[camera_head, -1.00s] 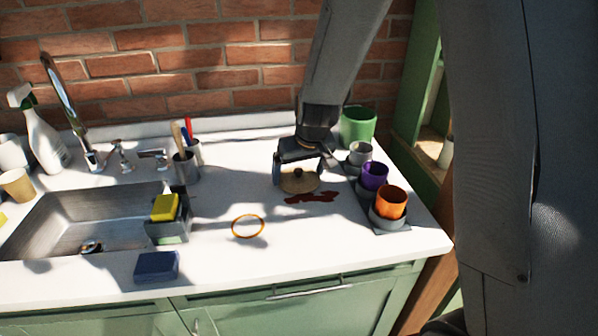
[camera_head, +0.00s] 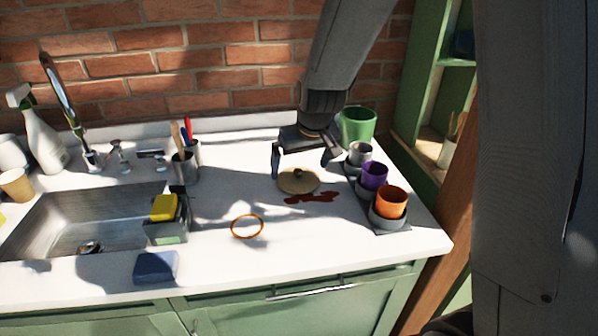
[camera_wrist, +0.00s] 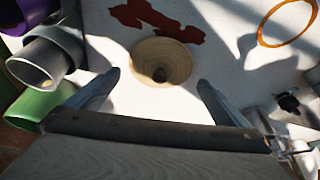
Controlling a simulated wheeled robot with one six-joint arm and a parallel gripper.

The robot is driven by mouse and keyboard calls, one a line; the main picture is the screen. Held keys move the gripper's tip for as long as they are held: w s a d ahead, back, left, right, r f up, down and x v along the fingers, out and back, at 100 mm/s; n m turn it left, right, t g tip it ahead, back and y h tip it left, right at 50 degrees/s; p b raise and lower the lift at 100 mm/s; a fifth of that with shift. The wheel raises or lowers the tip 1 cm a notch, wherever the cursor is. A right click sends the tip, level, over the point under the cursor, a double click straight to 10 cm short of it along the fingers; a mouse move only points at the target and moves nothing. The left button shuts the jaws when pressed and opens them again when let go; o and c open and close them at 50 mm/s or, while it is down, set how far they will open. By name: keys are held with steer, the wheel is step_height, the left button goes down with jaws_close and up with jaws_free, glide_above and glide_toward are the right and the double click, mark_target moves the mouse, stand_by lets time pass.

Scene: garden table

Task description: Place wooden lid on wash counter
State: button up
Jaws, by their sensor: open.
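The round wooden lid (camera_head: 299,182), with a small dark knob on top, lies on the white wash counter (camera_head: 225,272) beside a dark red stain. My gripper (camera_head: 304,166) is open above and just behind the lid, with its fingers spread wide and nothing between them. In the wrist view the lid (camera_wrist: 161,63) lies beyond the fingertips of my gripper (camera_wrist: 158,82), roughly centred between them and apart from both.
A rack of cups, with an orange cup (camera_head: 390,202) and a purple cup (camera_head: 374,176), stands to the right. A green pot (camera_head: 358,125) is behind. An orange ring (camera_head: 247,226), a blue sponge (camera_head: 157,267) and the sink (camera_head: 95,222) are to the left.

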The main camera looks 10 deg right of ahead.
steer(key=b+v, duration=0.1)
steer(key=v, duration=0.7)
steer(key=shift+r, duration=0.15)
steer(key=shift+s, duration=0.1)
